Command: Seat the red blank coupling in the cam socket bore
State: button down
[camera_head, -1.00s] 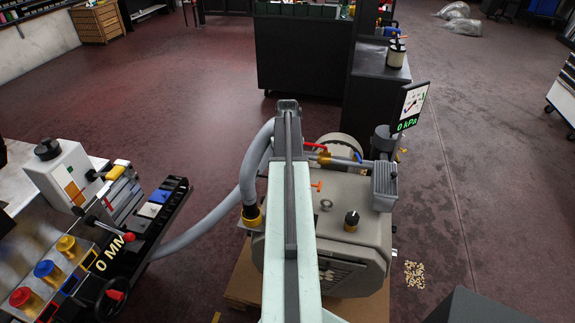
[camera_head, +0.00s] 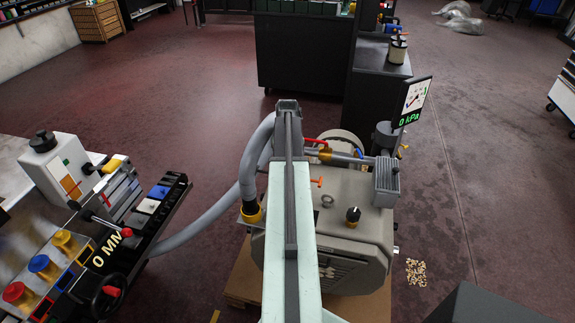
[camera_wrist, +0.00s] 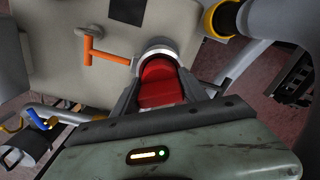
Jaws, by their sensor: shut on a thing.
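In the wrist view, my gripper (camera_wrist: 160,92) is shut on the red blank coupling (camera_wrist: 160,84), with a grey jaw on each side of it. The coupling's far end meets a silver ring (camera_wrist: 156,47), which looks like the rim of the cam socket on the beige pump housing. I cannot tell whether the coupling is inside the bore or only against its rim. An orange T-shaped handle (camera_wrist: 96,51) stands just left of the ring. In the head view my arm hides the gripper, coupling and socket.
The beige pump (camera_head: 365,235) sits on a wooden base, with a gauge reading 0 kPa (camera_head: 412,101) at right. A grey hose (camera_head: 208,228) curves at left. A bench rack at left holds red (camera_head: 15,292), blue (camera_head: 39,264) and yellow (camera_head: 65,241) capped pieces.

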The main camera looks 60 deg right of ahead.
jog(key=shift+f+b, duration=0.6)
jog(key=shift+f, duration=0.15)
jog(key=c, duration=0.5)
grip_release()
jog(key=shift+r, duration=0.1)
notch_tip(320, 180, up, 8)
jog(key=p, duration=0.8)
